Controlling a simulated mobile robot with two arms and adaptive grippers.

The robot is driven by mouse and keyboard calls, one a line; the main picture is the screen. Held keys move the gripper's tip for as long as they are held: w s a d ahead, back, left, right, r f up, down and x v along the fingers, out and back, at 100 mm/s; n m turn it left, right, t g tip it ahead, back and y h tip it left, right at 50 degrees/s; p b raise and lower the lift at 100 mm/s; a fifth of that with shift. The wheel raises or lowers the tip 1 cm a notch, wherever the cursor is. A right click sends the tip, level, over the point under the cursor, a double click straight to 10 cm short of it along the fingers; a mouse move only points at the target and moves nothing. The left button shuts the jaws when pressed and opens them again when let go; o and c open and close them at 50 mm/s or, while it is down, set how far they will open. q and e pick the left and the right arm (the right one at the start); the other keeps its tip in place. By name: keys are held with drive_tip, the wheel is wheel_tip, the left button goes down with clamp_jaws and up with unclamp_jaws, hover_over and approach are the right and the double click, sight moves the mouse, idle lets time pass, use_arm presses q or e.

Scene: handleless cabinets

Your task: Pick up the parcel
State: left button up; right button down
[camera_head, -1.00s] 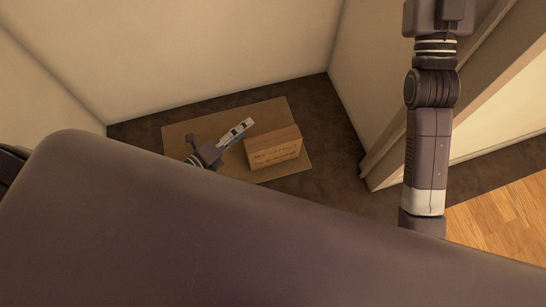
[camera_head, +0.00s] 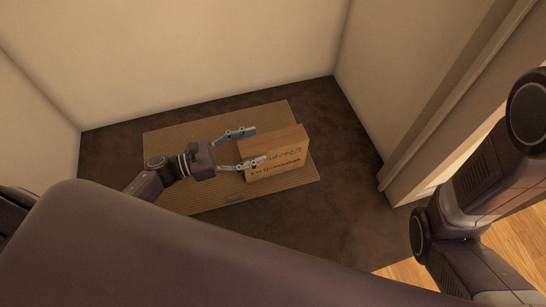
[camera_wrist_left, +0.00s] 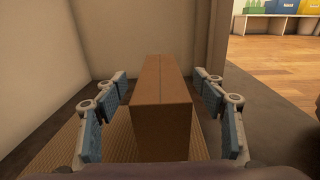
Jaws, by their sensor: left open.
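The parcel (camera_head: 285,157) is a brown cardboard box with dark print on its front side. It sits on a tan ribbed mat (camera_head: 190,200) on the dark floor. My left gripper (camera_head: 253,147) is open at the parcel's left end, with one finger behind it and one in front of it. In the left wrist view the parcel (camera_wrist_left: 163,115) stands between the two open fingers of my left gripper (camera_wrist_left: 165,112), with gaps on both sides. My right arm is at the right of the head view; its gripper is out of view.
Pale walls (camera_head: 200,60) enclose the corner behind and left of the mat. A door frame (camera_head: 440,110) stands at the right, with wood floor (camera_head: 500,250) beyond. In the left wrist view a low shelf with coloured bins (camera_wrist_left: 285,10) is far off.

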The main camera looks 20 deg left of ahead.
sight(273, 140)
use_arm(q)
drive_tip(key=b+x, duration=0.1)
drive_tip(key=x, duration=0.1)
drive_tip(key=b+x, duration=0.1)
drive_tip(key=x, duration=0.2)
drive_tip(key=shift+w+d+f+b, duration=0.2)
drive_tip(key=shift+d+f+b, duration=0.05)
drive_tip(key=shift+b, duration=0.15)
drive_tip(key=shift+w+d+r, duration=0.1)
drive_tip(key=shift+w+d, duration=0.05)
drive_tip(key=shift+d, duration=0.15)
drive_tip(key=shift+c, duration=0.5)
clamp_jaws()
